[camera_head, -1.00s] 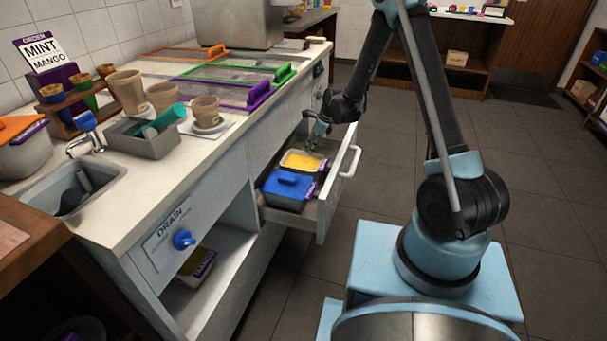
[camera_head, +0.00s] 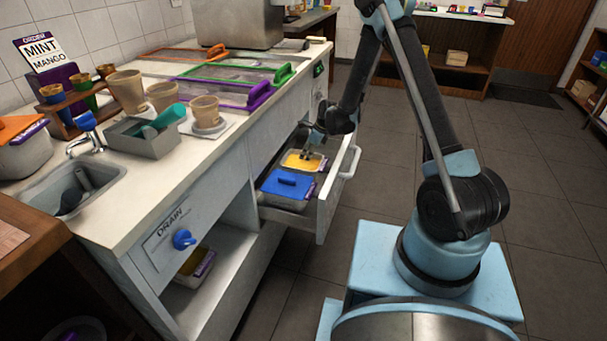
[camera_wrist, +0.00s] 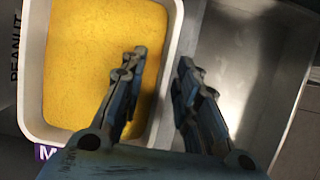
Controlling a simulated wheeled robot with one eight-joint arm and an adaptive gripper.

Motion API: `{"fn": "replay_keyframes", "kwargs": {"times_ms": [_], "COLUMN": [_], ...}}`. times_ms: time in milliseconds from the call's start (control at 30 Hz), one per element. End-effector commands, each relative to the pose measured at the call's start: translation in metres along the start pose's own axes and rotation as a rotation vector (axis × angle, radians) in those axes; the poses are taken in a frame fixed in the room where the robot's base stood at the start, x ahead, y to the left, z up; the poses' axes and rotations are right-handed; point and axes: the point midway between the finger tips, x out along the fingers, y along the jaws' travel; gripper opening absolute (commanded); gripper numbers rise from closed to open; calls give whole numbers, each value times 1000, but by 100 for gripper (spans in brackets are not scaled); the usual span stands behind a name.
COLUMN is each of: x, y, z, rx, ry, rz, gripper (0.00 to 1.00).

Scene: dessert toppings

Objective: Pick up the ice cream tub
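The ice cream tub (camera_head: 293,163) is a pale open tub with a yellow filling, lying in the open drawer behind a blue-lidded tub. In the wrist view the tub (camera_wrist: 160,105) fills the left half, its white rim around the yellow. My gripper (camera_wrist: 162,59) is open around its right wall: the left finger is over the filling, the right finger outside the wall. I cannot tell whether either finger touches. In the head view my gripper (camera_head: 306,151) is low over the tub and partly hides it.
The blue-lidded tub (camera_head: 286,184) sits in front in the same drawer (camera_head: 325,206). Bare drawer floor (camera_wrist: 235,55) shows right of the ice cream tub. The counter (camera_head: 150,196) edges the drawer on the left. Open floor lies to the right.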

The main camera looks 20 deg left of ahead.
Motion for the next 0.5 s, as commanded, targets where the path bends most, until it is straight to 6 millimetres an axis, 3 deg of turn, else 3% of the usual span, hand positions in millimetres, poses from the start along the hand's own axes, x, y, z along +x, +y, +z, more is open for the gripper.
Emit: {"fn": "replay_keyframes", "kwargs": {"times_ms": [233,267,400,500], "x": [3,3,3,2], "y": [0,0,0,0], "z": [-1,-1,-1,-1], "rx": [0,0,0,0], "ry": [0,0,0,0], "rz": [0,0,0,0], "gripper": [29,27,0,0]}}
